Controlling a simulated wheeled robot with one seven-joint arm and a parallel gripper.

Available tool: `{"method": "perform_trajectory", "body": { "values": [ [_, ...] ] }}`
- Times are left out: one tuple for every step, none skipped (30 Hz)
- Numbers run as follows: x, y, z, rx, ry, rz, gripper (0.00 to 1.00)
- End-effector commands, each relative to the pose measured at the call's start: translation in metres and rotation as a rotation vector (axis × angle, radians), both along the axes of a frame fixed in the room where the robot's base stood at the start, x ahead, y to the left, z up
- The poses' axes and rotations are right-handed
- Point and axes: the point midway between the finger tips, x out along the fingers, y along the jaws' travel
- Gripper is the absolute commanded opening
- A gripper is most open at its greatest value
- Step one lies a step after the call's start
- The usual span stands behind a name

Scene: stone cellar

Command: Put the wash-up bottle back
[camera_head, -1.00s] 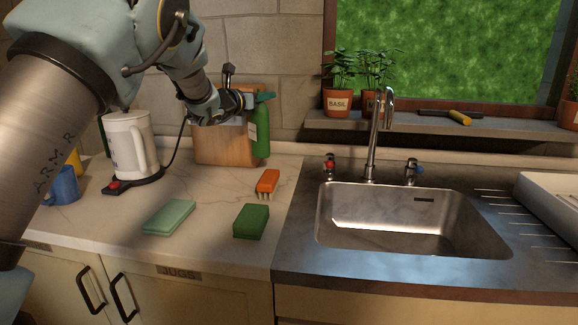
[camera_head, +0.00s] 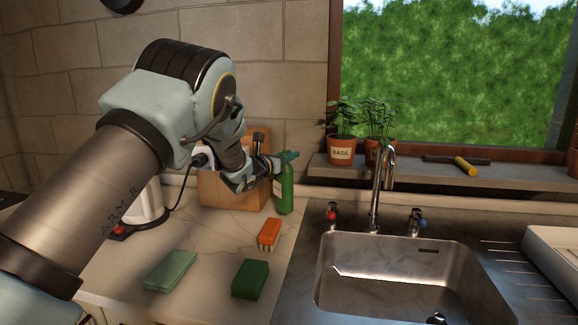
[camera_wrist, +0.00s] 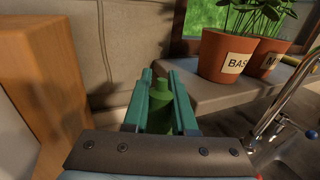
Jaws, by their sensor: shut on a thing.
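The wooden block (camera_head: 222,190) is close on the left. An orange brush (camera_head: 268,233), a pale green sponge (camera_head: 170,270) and a dark green sponge (camera_head: 250,279) lie in front. The sink (camera_head: 385,275) and tap (camera_head: 376,190) are right; the basil pot (camera_head: 341,149) is on the sill.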

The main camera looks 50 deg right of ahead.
Motion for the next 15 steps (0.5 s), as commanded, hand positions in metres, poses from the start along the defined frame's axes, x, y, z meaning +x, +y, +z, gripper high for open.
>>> {"method": "perform_trajectory", "body": {
  "values": [
    [0.0,0.0,-0.003,0.0,0.001,0.001,0.0],
    [0.001,0.0,-0.006,0.0,0.001,0.001,0.0],
    [0.001,0.0,-0.012,0.001,0.001,0.001,0.0],
    [0.001,0.001,-0.016,0.001,0.001,0.001,0.0],
    [0.001,0.001,-0.02,0.002,0.001,0.001,0.0],
    [0.001,0.001,-0.026,0.002,0.0,0.002,0.0],
    [0.001,0.001,-0.029,0.0,0.001,0.001,0.0],
    [0.001,0.0,-0.031,-0.001,0.001,0.001,0.0],
    [0.001,0.0,-0.033,-0.002,0.001,0.001,0.0],
    [0.0,0.0,-0.033,-0.003,-0.001,0.001,0.0],
    [0.0,0.0,-0.033,-0.003,-0.001,0.001,0.0],
    [0.0,0.0,-0.033,-0.003,-0.001,0.001,0.0],
    [0.0,0.0,-0.033,-0.003,-0.001,0.001,0.0],
    [0.0,0.0,-0.033,-0.003,-0.001,0.001,0.0],
    [0.0,0.0,-0.034,-0.003,-0.001,0.001,0.0]
  ]
}}
